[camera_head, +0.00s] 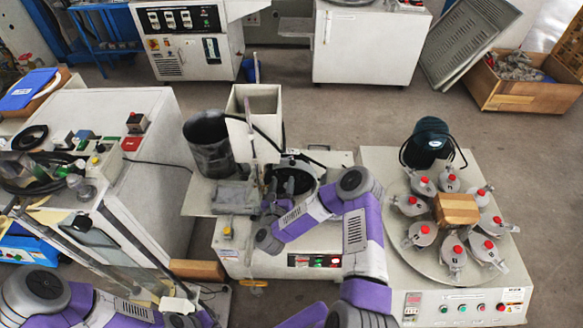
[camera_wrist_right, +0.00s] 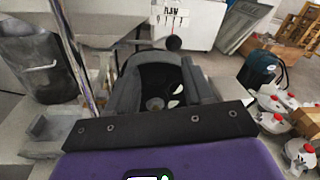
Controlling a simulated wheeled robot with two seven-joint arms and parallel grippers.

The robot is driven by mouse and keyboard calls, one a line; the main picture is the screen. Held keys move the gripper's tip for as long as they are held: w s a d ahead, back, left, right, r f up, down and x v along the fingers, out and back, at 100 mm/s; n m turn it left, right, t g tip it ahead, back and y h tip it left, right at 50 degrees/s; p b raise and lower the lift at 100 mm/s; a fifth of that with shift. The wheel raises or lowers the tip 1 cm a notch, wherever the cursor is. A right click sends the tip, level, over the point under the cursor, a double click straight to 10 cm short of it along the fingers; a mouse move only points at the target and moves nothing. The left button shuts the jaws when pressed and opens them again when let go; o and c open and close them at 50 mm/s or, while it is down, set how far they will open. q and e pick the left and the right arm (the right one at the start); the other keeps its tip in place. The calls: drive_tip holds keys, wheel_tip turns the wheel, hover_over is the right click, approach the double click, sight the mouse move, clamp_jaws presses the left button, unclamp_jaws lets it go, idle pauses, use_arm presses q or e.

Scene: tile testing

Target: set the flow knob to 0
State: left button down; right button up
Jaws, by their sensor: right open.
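My right gripper (camera_head: 271,197) is over the middle machine (camera_head: 330,243), beside its dark round opening (camera_head: 293,181). In the right wrist view the gripper (camera_wrist_right: 157,72) shows dark jaws standing apart, with a dark hollow between them. A small grey round part (camera_wrist_right: 155,103) shows in that hollow; I cannot tell whether it is the flow knob. I see nothing held.
A dark cylinder (camera_head: 207,144) and a thin upright rod (camera_head: 249,125) stand left of the gripper. A round turntable (camera_head: 430,255) with several red-capped flasks is on the right. A white cabinet (camera_head: 150,205) stands on the left.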

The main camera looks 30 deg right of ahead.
sight(292, 165)
drive_tip(key=w+d, duration=0.1)
drive_tip(key=d, duration=0.1)
drive_tip(key=w+d+m+b, duration=0.1)
drive_tip(key=w+d, duration=0.1)
drive_tip(key=w+d+m+h, duration=0.1)
drive_tip(key=w+d, duration=0.1)
drive_tip(key=shift+d+r+b, duration=0.25)
drive_tip(key=shift+r+b, duration=0.05)
drive_tip(key=shift+r, duration=0.05)
clamp_jaws()
